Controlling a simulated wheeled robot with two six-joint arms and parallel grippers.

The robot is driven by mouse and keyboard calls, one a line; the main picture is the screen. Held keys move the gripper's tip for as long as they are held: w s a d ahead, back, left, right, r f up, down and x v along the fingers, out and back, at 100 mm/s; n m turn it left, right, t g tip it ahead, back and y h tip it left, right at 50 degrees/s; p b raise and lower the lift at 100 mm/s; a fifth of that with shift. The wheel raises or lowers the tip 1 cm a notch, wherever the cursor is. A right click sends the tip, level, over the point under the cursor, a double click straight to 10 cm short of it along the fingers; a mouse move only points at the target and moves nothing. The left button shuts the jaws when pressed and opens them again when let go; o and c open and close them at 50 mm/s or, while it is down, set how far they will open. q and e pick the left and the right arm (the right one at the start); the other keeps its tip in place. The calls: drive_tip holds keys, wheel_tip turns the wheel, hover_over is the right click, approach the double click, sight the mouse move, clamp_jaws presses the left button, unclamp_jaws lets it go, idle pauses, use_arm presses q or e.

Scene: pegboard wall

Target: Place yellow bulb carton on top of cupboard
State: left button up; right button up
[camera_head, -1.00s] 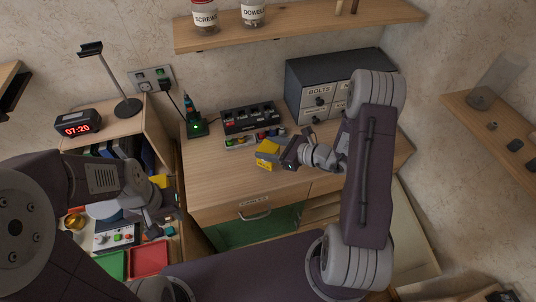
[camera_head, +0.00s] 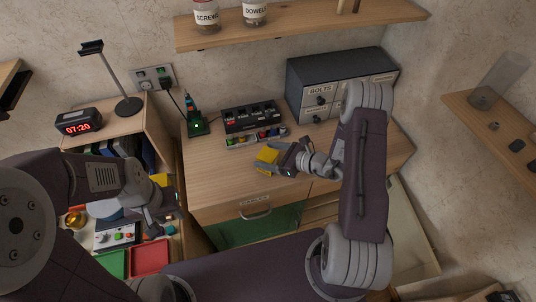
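The yellow bulb carton (camera_head: 267,155) is on or just above the front part of the wooden cupboard's top (camera_head: 215,171). Contact under it is hidden. My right gripper (camera_head: 271,160) comes in from the right, with its fingers about the carton; the near finger covers the carton's lower front and looks spread from it. My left gripper (camera_head: 163,207) is low at the left, over the open shelf area, and its fingers are hard to make out; a yellow item (camera_head: 160,180) shows beside it.
A labelled switch box (camera_head: 252,117) with small coloured parts, a green-lit charger (camera_head: 198,124) and a grey drawer unit (camera_head: 318,83) stand at the cupboard's back. A clock (camera_head: 78,122) and lamp stand (camera_head: 128,105) are left. Bare top lies left of the carton.

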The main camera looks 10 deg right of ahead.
drive_tip(key=shift+r+p, duration=0.3)
drive_tip(key=shift+r, duration=0.05)
drive_tip(key=b+v, duration=0.1)
drive_tip(key=v, duration=1.1)
drive_tip(key=s+a+n+g+h, duration=0.2)
drive_tip(key=s+a+n+g, duration=0.7)
drive_tip(key=s+n, duration=0.35)
drive_tip(key=w+d+r+n+t+h, duration=0.1)
drive_tip(key=d+n+h, duration=0.4)
drive_tip(key=n, duration=0.9)
drive_tip(key=w+r+h, duration=0.1)
drive_tip(key=h, duration=0.1)
drive_tip(key=shift+r+h, duration=0.2)
drive_tip(key=shift+h, duration=0.2)
drive_tip(key=shift+d, duration=0.1)
